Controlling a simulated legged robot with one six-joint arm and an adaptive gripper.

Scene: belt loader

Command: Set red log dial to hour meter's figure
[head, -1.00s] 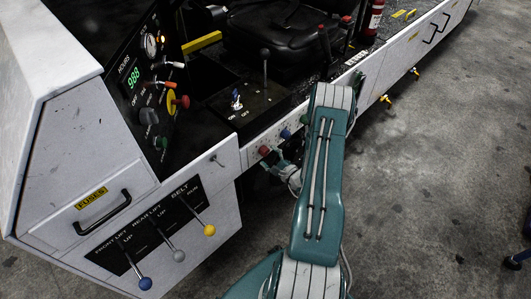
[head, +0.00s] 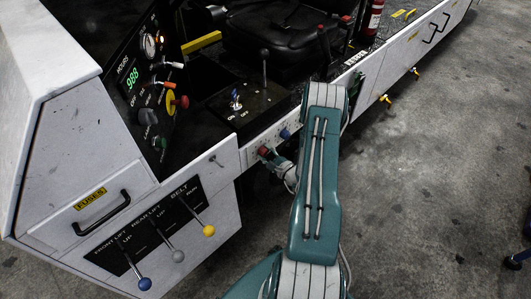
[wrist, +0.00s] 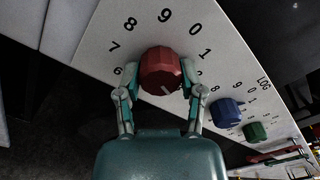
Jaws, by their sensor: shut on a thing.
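The red log dial (wrist: 160,72) is a faceted knob on a light panel, with figures 6, 7, 8, 9, 0 and 1 showing around it. My gripper (wrist: 159,76) is shut on it, one finger on each side. A pale mark on the knob's face points toward the lower right, toward my gripper's palm; the figures on that side are hidden. In the head view the red dial (head: 264,151) shows on the loader's side, beside my gripper. The hour meter (head: 132,78) glows green and appears to read 988.
Several lift and belt levers (head: 178,256) stick out at the lower left. Open concrete floor (head: 430,170) lies to the right.

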